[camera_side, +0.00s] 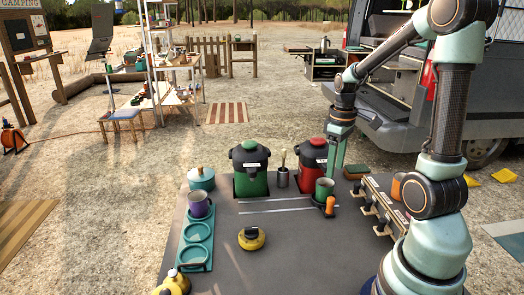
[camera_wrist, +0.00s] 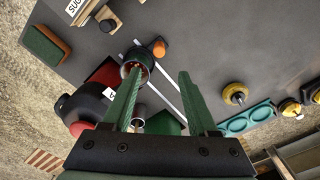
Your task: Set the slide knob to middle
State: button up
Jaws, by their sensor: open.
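An upright orange knob (camera_side: 330,205) stands at the right end of two pale parallel rails (camera_side: 272,204) on the grey table. It looks like the slide knob; its dark base is partly hidden. A green mug (camera_side: 323,187) stands right beside it. In the wrist view the orange knob (camera_wrist: 159,48) lies beyond the fingertips, with the mug (camera_wrist: 136,68) partly behind the left finger. My gripper (camera_side: 337,166) is above the table, behind and slightly right of the knob. In the wrist view my gripper (camera_wrist: 158,74) is open, with nothing seen between its green fingers.
A panel with several black levers (camera_side: 376,215) is at right. A yellow disc (camera_side: 251,239) sits in front. The rails' middle looks clear.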

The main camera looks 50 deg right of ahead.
aim_at(331, 198)
notch_tip(331, 198, down, 12)
jog(key=shift+s+d+f, duration=0.1)
jog(key=shift+f, duration=0.05)
dwell(0.5)
grip_shut()
dwell(1.3)
